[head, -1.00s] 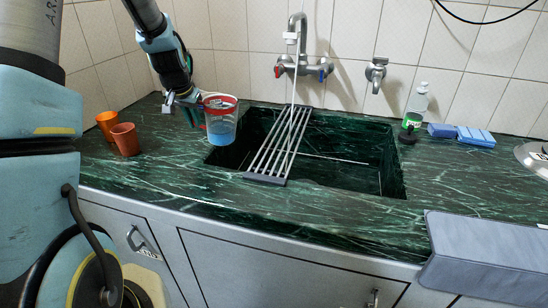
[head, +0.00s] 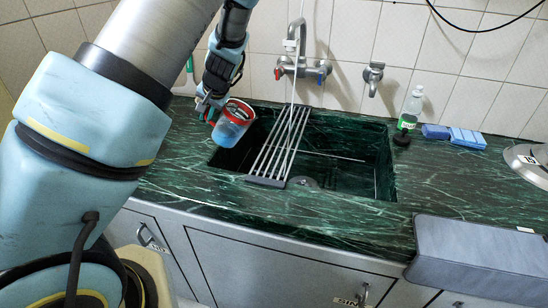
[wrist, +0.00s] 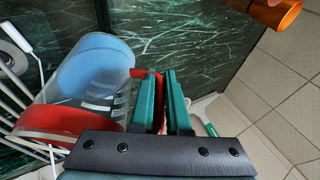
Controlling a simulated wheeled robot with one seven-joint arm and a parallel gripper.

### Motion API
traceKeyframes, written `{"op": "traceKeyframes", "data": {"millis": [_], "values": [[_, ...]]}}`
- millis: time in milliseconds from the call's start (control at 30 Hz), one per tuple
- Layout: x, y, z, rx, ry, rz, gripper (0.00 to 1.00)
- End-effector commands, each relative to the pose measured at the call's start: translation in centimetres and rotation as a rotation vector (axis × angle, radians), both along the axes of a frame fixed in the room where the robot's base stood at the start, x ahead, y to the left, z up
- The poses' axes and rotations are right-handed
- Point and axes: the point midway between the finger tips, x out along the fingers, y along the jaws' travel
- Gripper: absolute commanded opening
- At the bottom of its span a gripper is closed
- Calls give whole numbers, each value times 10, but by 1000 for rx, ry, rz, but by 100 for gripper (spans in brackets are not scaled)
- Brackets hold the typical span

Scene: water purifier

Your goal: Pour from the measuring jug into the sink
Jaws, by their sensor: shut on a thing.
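The measuring jug (head: 233,126) is clear with a red rim and blue liquid inside. My gripper (head: 207,107) is shut on its handle and holds it tilted over the left end of the sink. In the wrist view the jug (wrist: 95,72) lies to the left of my gripper's green fingers (wrist: 161,100), which close on the red handle. The sink (head: 345,172) is a dark green marble basin set in the counter. I cannot see any stream of liquid leaving the jug.
A metal rack (head: 281,147) lies across the sink, just right of the jug. A wall tap (head: 300,68) with a white hose hangs above it. A soap bottle (head: 411,110) and blue sponges (head: 467,138) stand right of the sink. An orange cup (wrist: 277,12) is near the jug's side of the counter.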

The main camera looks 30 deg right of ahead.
Motion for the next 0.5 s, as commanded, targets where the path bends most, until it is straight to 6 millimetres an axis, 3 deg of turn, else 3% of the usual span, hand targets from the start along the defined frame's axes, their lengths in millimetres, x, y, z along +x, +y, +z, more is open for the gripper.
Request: {"op": "traceKeyframes", "data": {"millis": [167,500], "values": [[-8,-14,-10,111,-57,-9,0],[-11,-22,1,238,-130,-2,0]]}}
